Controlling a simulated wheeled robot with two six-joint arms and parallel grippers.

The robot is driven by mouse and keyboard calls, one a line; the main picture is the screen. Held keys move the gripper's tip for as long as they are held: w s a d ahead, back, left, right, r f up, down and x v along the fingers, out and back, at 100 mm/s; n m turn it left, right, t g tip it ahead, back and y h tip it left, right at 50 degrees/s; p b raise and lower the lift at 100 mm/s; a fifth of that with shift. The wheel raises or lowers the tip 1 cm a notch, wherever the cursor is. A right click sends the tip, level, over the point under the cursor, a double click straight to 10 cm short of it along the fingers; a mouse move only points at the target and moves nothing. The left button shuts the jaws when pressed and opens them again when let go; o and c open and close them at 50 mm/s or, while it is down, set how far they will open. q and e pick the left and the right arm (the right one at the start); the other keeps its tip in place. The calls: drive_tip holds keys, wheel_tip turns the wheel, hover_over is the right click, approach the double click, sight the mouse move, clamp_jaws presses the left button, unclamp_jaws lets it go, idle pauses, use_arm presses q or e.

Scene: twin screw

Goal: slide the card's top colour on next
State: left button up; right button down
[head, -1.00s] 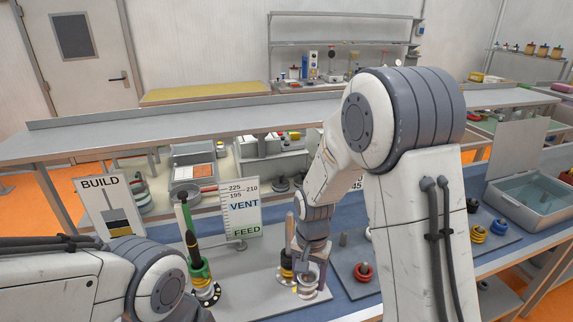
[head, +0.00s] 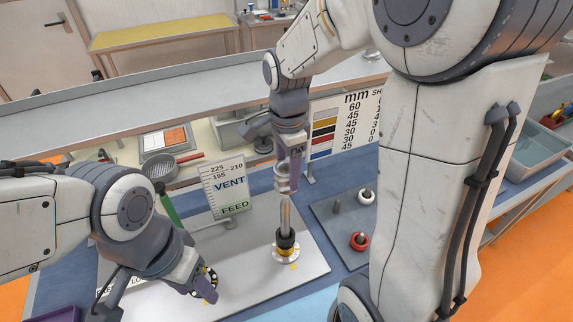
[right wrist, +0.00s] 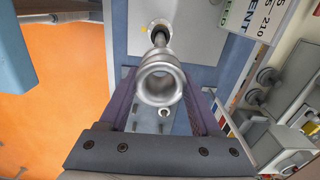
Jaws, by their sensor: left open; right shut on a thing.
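A silver rod (head: 285,215) stands upright on a flanged base, with a black ring (head: 286,238) above a gold ring (head: 286,251) low on it. My right gripper (head: 287,180) is shut on a hollow silver sleeve (right wrist: 160,84), held at the rod's upper end. From the right wrist view I cannot tell whether the rod's tip is inside the sleeve.
A VENT/FEED scale sign (head: 225,188) stands behind the pale plate (head: 250,285). A grey board (head: 335,212) at right holds a red ring (head: 359,241) and a white ring (head: 365,195). A teal bin (head: 540,150) is at far right. A green post (head: 168,207) is behind my left arm.

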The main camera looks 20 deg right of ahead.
sight(286, 199)
drive_tip(key=shift+a+f+b, duration=0.1)
drive_tip(key=shift+f+b, duration=1.5)
drive_tip(key=shift+f, duration=0.25)
drive_tip(key=shift+f+b, duration=0.95)
drive_tip(key=shift+f, duration=0.55)
drive_tip(key=shift+f, duration=0.1)
drive_tip(key=shift+f+b, duration=3.95)
drive_tip(key=shift+f, duration=1.45)
unclamp_jaws()
wheel_tip(286, 199, up, 11)
drive_tip(key=shift+f+b, duration=0.2)
drive_tip(key=shift+b, duration=0.1)
drive_tip(key=shift+a, duration=0.1)
